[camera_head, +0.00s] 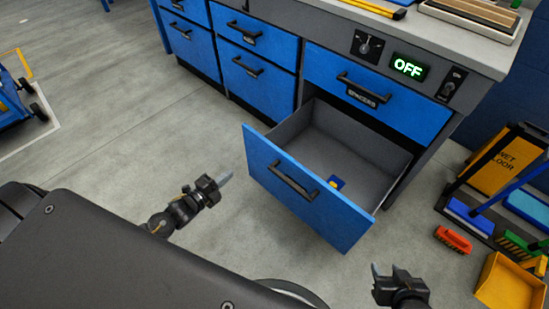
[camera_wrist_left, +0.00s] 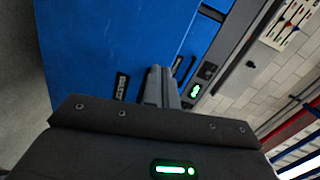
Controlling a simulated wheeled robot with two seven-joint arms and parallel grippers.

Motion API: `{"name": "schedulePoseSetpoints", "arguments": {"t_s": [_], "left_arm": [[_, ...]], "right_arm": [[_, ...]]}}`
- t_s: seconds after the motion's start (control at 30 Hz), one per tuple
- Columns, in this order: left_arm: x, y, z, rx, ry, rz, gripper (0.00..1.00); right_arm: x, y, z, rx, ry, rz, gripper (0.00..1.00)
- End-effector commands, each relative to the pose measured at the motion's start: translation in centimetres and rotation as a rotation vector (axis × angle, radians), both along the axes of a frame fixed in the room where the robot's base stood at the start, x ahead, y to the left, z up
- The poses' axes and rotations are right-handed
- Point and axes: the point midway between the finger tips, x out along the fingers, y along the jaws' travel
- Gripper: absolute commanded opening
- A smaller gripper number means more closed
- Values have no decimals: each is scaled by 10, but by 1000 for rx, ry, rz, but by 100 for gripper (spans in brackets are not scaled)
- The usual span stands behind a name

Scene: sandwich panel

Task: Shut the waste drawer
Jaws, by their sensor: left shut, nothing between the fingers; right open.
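The waste drawer (camera_head: 310,196) stands pulled out of the lower right of the bench in the head view. Its blue front has a dark bar handle (camera_head: 292,180), and its grey inside holds a small blue and yellow item (camera_head: 336,183). My left gripper (camera_head: 226,178) is shut and empty, left of the drawer front and apart from it. In the left wrist view its closed fingers (camera_wrist_left: 161,88) show against a large blue panel (camera_wrist_left: 110,45). My right gripper (camera_head: 384,271) is open and empty, low and to the right of the drawer front.
Above the open drawer is a shut drawer labelled SPACERS (camera_head: 376,92), under a lit OFF sign (camera_head: 408,67). Other shut blue drawers (camera_head: 257,82) line the left.

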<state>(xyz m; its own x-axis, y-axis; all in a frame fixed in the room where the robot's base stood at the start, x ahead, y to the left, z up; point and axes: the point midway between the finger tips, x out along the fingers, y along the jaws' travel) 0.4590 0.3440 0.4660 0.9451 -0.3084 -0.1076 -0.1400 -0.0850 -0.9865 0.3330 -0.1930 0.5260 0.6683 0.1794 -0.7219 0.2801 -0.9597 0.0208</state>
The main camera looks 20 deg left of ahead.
Motion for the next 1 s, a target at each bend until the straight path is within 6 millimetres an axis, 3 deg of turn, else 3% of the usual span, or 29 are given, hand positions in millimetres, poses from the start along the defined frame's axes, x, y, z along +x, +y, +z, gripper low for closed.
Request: {"name": "schedulePoseSetpoints", "arguments": {"t_s": [0.2, 0.47, 0.67, 1.0], "left_arm": [[7, -10, 26, 76, -137, -67, 0], [13, -13, 29, 81, -148, -71, 0], [42, -24, 28, 79, -148, -68, 0], [106, -49, 28, 80, -147, -70, 0]], "right_arm": [[-6, 0, 33, 10, -60, 4, 41], [-5, 2, 39, 15, -78, 8, 41], [4, 10, 46, 39, -151, 29, 41], [21, 35, 73, 113, -357, 85, 41]]}}
